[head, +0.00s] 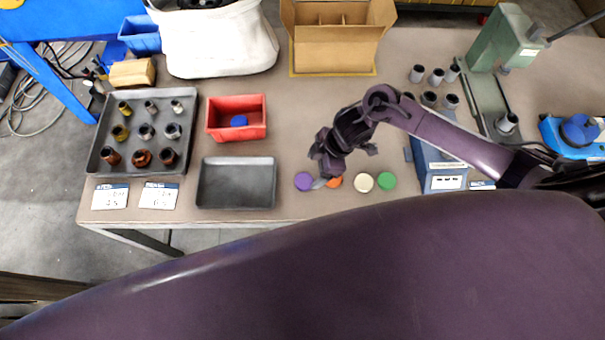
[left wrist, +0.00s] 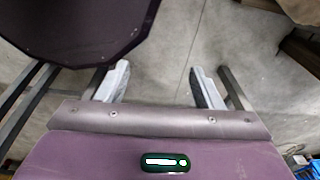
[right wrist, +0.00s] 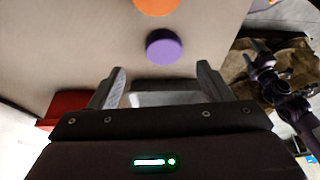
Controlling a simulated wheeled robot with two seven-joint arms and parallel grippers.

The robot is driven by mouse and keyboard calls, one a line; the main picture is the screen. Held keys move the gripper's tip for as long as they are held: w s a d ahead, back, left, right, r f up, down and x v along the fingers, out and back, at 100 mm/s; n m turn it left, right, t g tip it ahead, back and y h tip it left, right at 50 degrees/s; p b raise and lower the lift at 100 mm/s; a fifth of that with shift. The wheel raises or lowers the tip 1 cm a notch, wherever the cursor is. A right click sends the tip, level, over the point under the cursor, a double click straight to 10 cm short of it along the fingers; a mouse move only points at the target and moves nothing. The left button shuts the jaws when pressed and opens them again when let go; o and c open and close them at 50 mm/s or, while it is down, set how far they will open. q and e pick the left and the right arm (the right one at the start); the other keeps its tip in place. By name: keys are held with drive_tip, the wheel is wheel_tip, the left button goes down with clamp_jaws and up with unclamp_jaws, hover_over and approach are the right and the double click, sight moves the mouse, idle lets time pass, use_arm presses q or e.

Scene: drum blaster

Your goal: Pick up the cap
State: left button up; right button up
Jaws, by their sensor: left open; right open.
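A purple cap (head: 303,181), an orange cap (head: 334,183), a white cap (head: 363,182) and a green cap (head: 387,181) lie in a row near the table's front edge. A blue cap (head: 239,121) lies in the red bin (head: 237,134). My right gripper (head: 320,182) is low over the row, by the purple and orange caps. In the right wrist view, the right gripper (right wrist: 160,72) is open and empty; the purple cap (right wrist: 164,47) is just beyond its fingertips, and the orange cap (right wrist: 156,6) is farther. My left gripper (left wrist: 158,68) is open and empty, over floor.
An empty dark tray (head: 237,197) lies left of the caps. A tray of metal fittings (head: 104,165) is farther left. A blue-grey box (head: 440,172) stands right of the green cap. An open cardboard box (head: 338,60) and a white bin (head: 218,50) are behind.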

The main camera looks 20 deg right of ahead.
sight(305, 181)
drive_tip(key=f, duration=0.1)
drive_tip(key=a+f, duration=0.1)
drive_tip(key=f+p, duration=0.1)
drive_tip(key=shift+s+a, duration=0.3)
drive_tip(key=shift+x, duration=1.1)
drive_tip(key=shift+w+f, duration=0.2)
drive_tip(key=shift+f, duration=0.05)
drive_tip(key=shift+d, duration=0.1)
drive_tip(key=c, duration=0.6)
use_arm(q)
drive_tip(key=shift+s+r, duration=0.55)
drive_tip(key=shift+s, duration=0.25)
use_arm(e)
drive_tip(key=c, duration=0.4)
